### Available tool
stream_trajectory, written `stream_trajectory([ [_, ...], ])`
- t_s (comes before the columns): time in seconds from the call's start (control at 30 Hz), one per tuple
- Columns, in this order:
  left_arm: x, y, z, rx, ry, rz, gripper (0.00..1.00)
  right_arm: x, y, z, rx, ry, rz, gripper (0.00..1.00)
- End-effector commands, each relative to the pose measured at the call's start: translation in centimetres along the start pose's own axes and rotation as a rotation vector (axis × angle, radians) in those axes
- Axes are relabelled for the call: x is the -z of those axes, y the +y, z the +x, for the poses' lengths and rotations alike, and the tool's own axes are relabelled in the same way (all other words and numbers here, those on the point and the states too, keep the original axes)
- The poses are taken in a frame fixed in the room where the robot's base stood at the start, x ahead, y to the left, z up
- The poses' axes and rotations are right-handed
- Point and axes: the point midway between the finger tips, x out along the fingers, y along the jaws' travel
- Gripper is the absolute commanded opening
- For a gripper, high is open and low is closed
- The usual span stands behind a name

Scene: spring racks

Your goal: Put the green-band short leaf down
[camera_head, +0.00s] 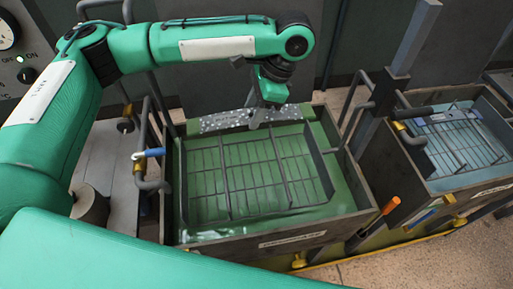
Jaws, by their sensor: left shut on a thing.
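My left gripper (258,118) reaches down over the back edge of the green-filled tank (320,244). It is shut, and its fingers are small and dark here. The green-band short leaf in its jaws cannot be made out clearly. A grey speckled strip (222,121) runs along the back of the tank, right behind and beside the fingers. I cannot tell whether the fingers touch it. A wire rack (228,180) lies in the green liquid in front of the gripper. My right gripper is not in view.
A second tank with a bluish rack (458,140) stands at the right, beyond a grey post (405,65). Bent pipes (150,130) rise at the left tank's left side. An orange-handled tool (390,206) is at its front right corner. Concrete floor (400,262) is clear at lower right.

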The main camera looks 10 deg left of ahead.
Motion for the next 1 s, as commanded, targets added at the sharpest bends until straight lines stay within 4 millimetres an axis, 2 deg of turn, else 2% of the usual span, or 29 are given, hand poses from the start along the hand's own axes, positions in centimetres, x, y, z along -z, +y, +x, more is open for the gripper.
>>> stream_trajectory([
  [0.17,0.6,0.1,1.4,-0.003,-0.001,0.002,0.09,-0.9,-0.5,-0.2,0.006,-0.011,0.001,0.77],
  [0.33,1.8,0.1,4.3,-0.004,-0.001,0.001,0.09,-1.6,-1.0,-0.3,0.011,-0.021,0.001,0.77],
  [0.8,5.1,0.1,12.2,-0.003,0.0,0.002,0.09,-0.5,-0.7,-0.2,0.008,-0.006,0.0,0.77],
  [1.0,5.8,0.0,14.0,0.0,0.001,0.0,0.09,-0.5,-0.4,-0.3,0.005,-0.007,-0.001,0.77],
])
